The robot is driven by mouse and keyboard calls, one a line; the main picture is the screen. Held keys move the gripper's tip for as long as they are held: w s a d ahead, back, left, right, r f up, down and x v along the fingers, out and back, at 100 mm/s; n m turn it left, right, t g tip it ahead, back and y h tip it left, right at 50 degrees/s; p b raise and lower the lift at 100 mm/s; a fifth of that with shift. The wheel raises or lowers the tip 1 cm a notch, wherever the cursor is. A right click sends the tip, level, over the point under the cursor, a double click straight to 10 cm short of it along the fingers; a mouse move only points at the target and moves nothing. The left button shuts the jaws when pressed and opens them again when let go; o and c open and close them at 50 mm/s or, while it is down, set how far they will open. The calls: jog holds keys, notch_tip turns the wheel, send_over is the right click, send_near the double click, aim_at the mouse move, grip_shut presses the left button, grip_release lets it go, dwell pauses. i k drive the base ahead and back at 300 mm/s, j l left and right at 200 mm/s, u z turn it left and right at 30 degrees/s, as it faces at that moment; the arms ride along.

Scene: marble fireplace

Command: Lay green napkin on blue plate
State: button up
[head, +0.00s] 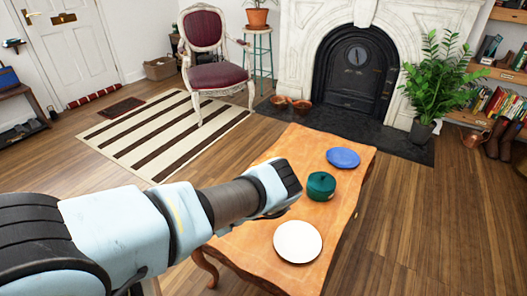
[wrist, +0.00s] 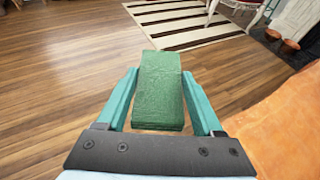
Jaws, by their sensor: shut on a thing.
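The green napkin (wrist: 160,95) is a folded green block in the wrist view. My gripper (wrist: 161,100) is shut on it, with one teal finger on each side. In the wrist view, wood floor shows beyond it and the table's edge lies to its right. The head view shows my arm over the table's left side; the fingers and napkin are hidden there. The blue plate (head: 343,158) lies on the far end of the wooden table (head: 268,235), right of and beyond my arm's end. Nothing lies on the plate.
A dark green lidded pot (head: 321,186) stands on the table between the blue plate and a white plate (head: 297,242) nearer me. A chair (head: 215,65), a striped rug (head: 165,135), a fireplace (head: 352,70) and a potted plant (head: 440,80) stand beyond the table.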

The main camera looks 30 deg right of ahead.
aim_at(344, 158)
jog(key=i+j+u, duration=0.25)
jog(key=i+j, duration=0.3)
jog(key=j, duration=0.25)
jog(key=i+j+u, duration=0.2)
jog(key=i+j, duration=0.45)
jog(key=i+z, duration=0.35)
jog(key=i+j+z, duration=0.4)
jog(key=i, duration=0.15)
jog(key=i+l+z, duration=0.25)
jog(key=i+z, duration=1)
jog(key=i, duration=0.15)
jog(key=i+l+z, duration=0.1)
jog(key=i+z, duration=0.35)
jog(key=i+j+z, duration=0.15)
jog(key=i+z, duration=0.3)
jog(key=i, duration=0.15)
jog(key=i+j+z, duration=0.3)
jog(key=i+z, duration=0.15)
jog(key=i+j+z, duration=0.15)
jog(key=i+z, duration=0.25)
jog(key=i, duration=0.15)
